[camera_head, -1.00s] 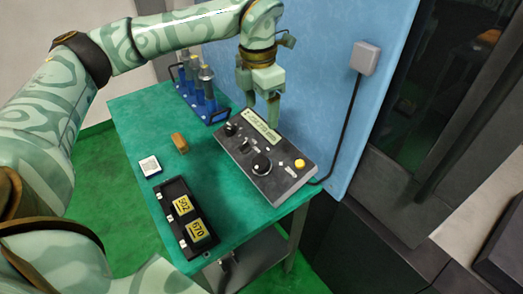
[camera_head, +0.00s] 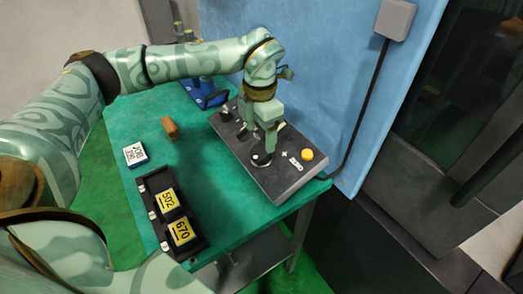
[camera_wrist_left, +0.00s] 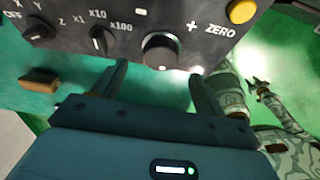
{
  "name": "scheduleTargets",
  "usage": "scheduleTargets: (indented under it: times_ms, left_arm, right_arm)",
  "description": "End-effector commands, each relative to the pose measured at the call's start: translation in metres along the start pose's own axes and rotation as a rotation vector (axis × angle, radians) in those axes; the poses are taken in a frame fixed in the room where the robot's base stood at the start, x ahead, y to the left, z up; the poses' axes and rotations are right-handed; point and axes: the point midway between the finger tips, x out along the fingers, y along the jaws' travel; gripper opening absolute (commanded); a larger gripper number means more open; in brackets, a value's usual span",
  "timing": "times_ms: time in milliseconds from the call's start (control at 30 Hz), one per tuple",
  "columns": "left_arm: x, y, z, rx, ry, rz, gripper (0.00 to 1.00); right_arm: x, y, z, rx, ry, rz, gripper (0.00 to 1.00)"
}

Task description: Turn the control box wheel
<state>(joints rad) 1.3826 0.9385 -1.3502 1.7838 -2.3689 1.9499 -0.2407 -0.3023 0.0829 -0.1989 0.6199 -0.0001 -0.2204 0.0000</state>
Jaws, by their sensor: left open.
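The dark grey control box (camera_head: 283,184) sits on the green bench. Its wheel is a round black knob (camera_head: 262,159), also large in the left wrist view (camera_wrist_left: 160,53). My left gripper (camera_head: 268,142) is open over the box, its fingertips close to the wheel. In the left wrist view its fingers (camera_wrist_left: 158,80) are spread, one to each side of the wheel; contact cannot be told. The gripper hides the box's display in the head view. What looks like my right gripper (camera_wrist_left: 262,90) is small in the left wrist view, its jaws unclear.
A yellow button (camera_head: 307,155) and smaller knobs (camera_wrist_left: 102,40) are on the box. A blue wall panel (camera_head: 340,90) rises behind.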

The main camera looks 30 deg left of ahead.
Motion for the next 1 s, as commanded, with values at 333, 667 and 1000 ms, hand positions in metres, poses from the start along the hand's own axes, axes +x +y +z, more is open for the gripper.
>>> scheduleTargets:
  times_ms: [333, 667, 1000]
  left_arm:
    - [0.058, 0.0, 0.0, 0.0, 0.001, -0.001, 0.72]
    - [0.061, 0.0, 0.0, 0.001, -0.001, 0.001, 0.72]
    - [0.062, -0.001, 0.0, 0.002, 0.001, 0.0, 0.27]
  right_arm:
    - [0.015, -0.002, 0.003, 0.0, -0.008, -0.003, 0.36]
    - [0.015, -0.005, 0.002, 0.002, -0.006, -0.008, 0.36]
    - [0.015, -0.005, 0.002, 0.001, -0.006, -0.008, 0.36]
